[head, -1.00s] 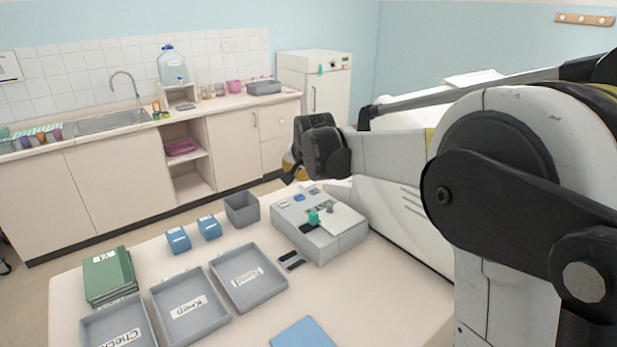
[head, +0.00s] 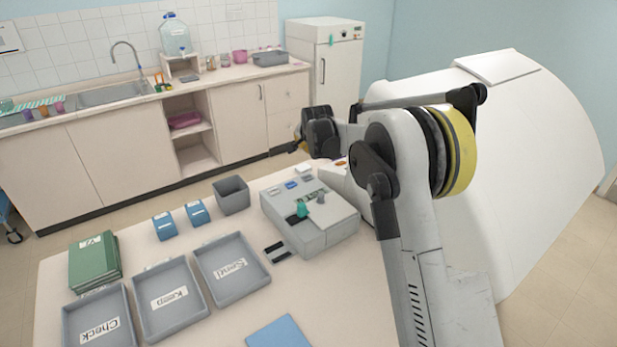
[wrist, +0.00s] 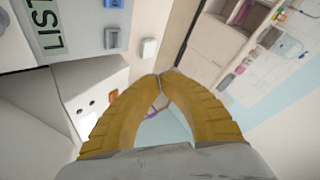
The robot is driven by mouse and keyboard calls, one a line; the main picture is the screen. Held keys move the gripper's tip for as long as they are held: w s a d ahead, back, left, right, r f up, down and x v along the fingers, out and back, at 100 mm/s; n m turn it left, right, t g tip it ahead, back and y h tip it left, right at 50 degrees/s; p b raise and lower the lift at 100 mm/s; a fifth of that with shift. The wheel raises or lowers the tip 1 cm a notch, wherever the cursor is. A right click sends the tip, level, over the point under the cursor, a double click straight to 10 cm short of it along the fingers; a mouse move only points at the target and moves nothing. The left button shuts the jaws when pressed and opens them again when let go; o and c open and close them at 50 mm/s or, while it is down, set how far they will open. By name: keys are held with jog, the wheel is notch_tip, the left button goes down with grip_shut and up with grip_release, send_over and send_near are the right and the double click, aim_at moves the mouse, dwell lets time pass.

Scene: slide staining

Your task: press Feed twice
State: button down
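The grey staining machine (head: 330,238) stands at the table's back right in the head view. Its top has a small display (head: 312,195), a blue button (head: 291,185), a grey button (head: 274,191), a white button (head: 303,170), and a green piece (head: 302,210). No Feed label is readable. My gripper (wrist: 160,75) has its yellow fingers touching at the tips, with nothing between them. In the wrist view the white button (wrist: 149,48) lies just beyond the tips, apart from them; the blue button (wrist: 115,3) and grey button (wrist: 110,38) lie up and left.
Grey trays marked Check (head: 98,336), Keep (head: 170,317) and Send (head: 232,285) lie left of the machine. A grey bin (head: 231,195), blue boxes (head: 164,227) and green folders (head: 94,262) stand behind them. A white box with an orange button (wrist: 113,95) is beside the machine.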

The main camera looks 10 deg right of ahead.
aim_at(306, 176)
jog(key=shift+f, duration=0.1)
jog(key=shift+f+b, duration=2.55)
jog(key=shift+f, duration=1.75)
jog(key=shift+f+b, duration=0.35)
jog(key=shift+f, duration=0.1)
jog(key=shift+d+f, duration=0.1)
jog(key=shift+f, duration=0.2)
jog(key=shift+r, duration=0.75)
jog(key=shift+r, duration=0.1)
